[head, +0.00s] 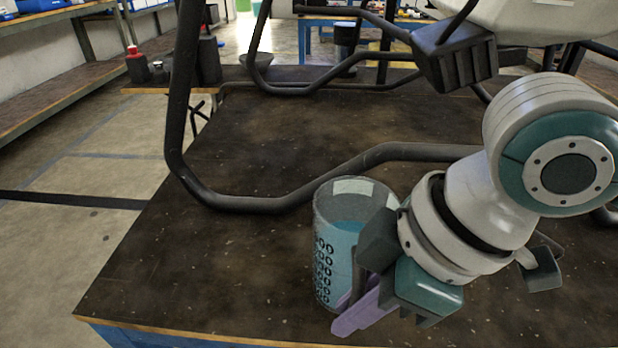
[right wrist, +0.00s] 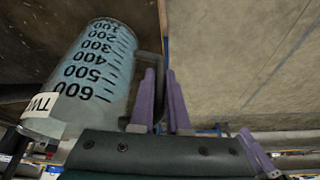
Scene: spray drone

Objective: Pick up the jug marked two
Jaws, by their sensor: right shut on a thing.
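A clear jug (head: 338,255) with blue liquid and a printed scale is at the front of the dark table (head: 220,270). In the right wrist view the jug (right wrist: 100,70) bears a white label (right wrist: 42,105) whose visible letters read "TW"; the rest is cut off. My right gripper (head: 358,312), with purple fingers, is at the jug's right side. The fingers (right wrist: 162,85) are shut on the jug at its dark handle, which is mostly hidden. The jug looks upright; I cannot tell whether it touches the table. My left gripper is out of view.
A black tubular frame (head: 285,202) stands on the table behind the jug, with a ribbed dark block (head: 455,58) above. A red-capped bottle (head: 137,66) and dark containers are at the back left. The table's left front is clear.

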